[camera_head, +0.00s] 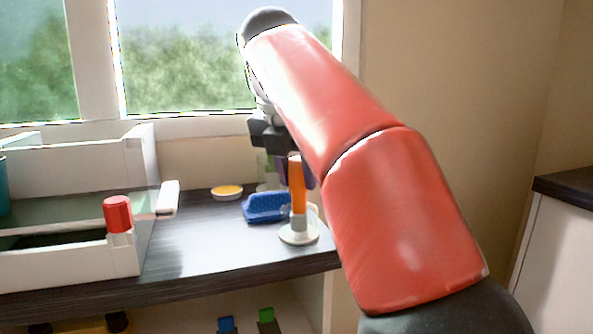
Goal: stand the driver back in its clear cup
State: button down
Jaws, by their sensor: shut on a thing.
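The driver (298,188), with an orange handle and a grey lower part, is upright above a pale round base. The clear cup (312,222) with this base stands near the counter's front right. The driver's lower end overlaps the cup; whether it rests on the bottom I cannot tell. My gripper (279,153) points down beside the top of the handle and is shut on the driver. The fingertips and their contact are partly hidden behind the handle and my red arm.
A blue object (267,208) lies just left of the cup, with a yellow-topped disc (227,191) behind. A purple item (283,171) shows behind the handle. Dark counter (200,245) between is clear.

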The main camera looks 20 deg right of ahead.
jog(key=shift+f, duration=0.2)
jog(key=c, duration=1)
grip_release()
jog(key=shift+o, duration=0.2)
